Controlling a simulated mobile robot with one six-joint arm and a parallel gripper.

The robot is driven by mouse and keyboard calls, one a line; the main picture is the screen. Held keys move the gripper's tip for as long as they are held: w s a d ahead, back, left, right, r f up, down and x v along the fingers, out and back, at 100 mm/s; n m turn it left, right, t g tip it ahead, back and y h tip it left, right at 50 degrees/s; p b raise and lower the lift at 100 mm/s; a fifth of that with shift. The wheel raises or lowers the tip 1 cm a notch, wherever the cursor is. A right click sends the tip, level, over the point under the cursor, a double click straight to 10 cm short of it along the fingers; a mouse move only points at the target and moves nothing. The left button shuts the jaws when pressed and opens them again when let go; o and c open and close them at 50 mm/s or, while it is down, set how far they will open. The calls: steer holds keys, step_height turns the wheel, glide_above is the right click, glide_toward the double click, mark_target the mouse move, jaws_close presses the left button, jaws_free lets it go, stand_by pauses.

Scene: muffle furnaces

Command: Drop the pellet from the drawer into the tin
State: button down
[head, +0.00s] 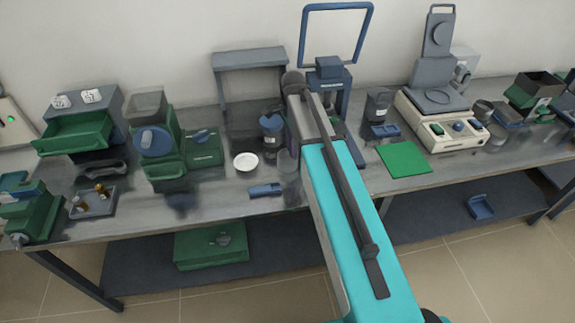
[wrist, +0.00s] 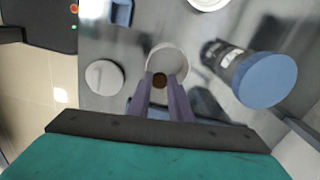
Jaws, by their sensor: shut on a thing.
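My gripper (wrist: 160,88) is shut on a small brown pellet (wrist: 160,80), held at the fingertips in the wrist view. The open round tin (wrist: 168,58) lies behind the pellet in that view, pale inside. The pellet overlaps the lower part of its opening; its height above the tin is hard to tell. The fingers hide the tin's near edge. In the head view, my arm hides the gripper and pellet. The green drawer (head: 75,132) stands pulled out of its grey cabinet at the left.
A grey disc (wrist: 104,77) lies left of the tin in the wrist view. A blue-capped jar (wrist: 265,80) stands close on the right. A white dish (head: 246,161) and a blue scoop-like piece (head: 266,190) lie nearby. A green mat (head: 403,159) lies right of my arm.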

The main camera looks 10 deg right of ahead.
steer(key=shift+f, duration=0.65)
steer(key=c, duration=1.5)
jaws_free()
steer(key=shift+c, duration=0.2)
steer(key=shift+r, duration=0.1)
step_height(320, 180, up, 14)
steer(key=b, duration=0.3)
